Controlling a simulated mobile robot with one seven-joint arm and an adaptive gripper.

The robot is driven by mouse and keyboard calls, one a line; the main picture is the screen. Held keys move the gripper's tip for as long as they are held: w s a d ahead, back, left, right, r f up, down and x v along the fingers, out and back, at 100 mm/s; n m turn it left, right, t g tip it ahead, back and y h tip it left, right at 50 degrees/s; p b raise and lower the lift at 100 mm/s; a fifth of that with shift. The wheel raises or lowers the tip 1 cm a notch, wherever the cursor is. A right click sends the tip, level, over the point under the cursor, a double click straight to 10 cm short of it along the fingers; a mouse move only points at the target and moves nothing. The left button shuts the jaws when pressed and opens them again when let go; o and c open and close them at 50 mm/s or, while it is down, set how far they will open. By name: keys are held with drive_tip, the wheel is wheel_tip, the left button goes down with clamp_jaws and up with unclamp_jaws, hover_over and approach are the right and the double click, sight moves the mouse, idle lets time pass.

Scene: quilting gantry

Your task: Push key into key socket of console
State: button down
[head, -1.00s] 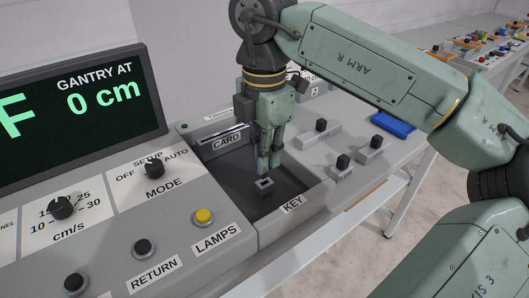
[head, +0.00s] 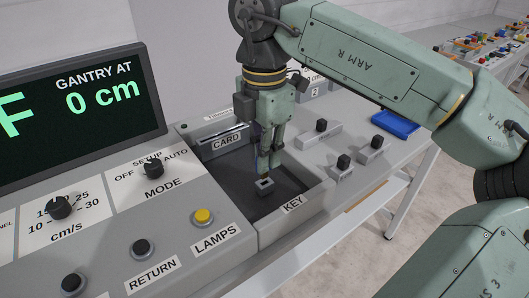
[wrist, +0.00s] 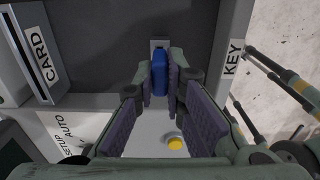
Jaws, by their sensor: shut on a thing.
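The key (wrist: 160,76) has a blue head and is held between my fingertips. In the head view my gripper (head: 268,168) points down into a dark recess of the console, and only a sliver of blue shows beside its fingers. The key socket (head: 264,187) is a small grey block with a dark opening, just below my fingertips. In the wrist view my gripper (wrist: 160,88) is shut on the key, whose far end lies beside the grey socket (wrist: 159,44). I cannot tell whether the key touches the socket or has entered it.
The recess has a raised front wall with the KEY label (head: 293,204) and a CARD slot (head: 225,139) at the back left. Black knobs (head: 343,162) stand to the right, near a blue tray (head: 396,123). A yellow LAMPS button (head: 203,216) is at front left.

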drive_tip(key=shift+f+b, duration=0.2)
drive_tip(key=shift+b, duration=0.1)
idle(0.6)
drive_tip(key=shift+f+b, duration=0.3)
drive_tip(key=shift+f+b, duration=0.9)
drive_tip(key=shift+f, duration=0.05)
drive_tip(key=c, duration=1.6)
unclamp_jaws()
wheel_tip(320, 180, up, 12)
drive_tip(key=shift+r, duration=0.1)
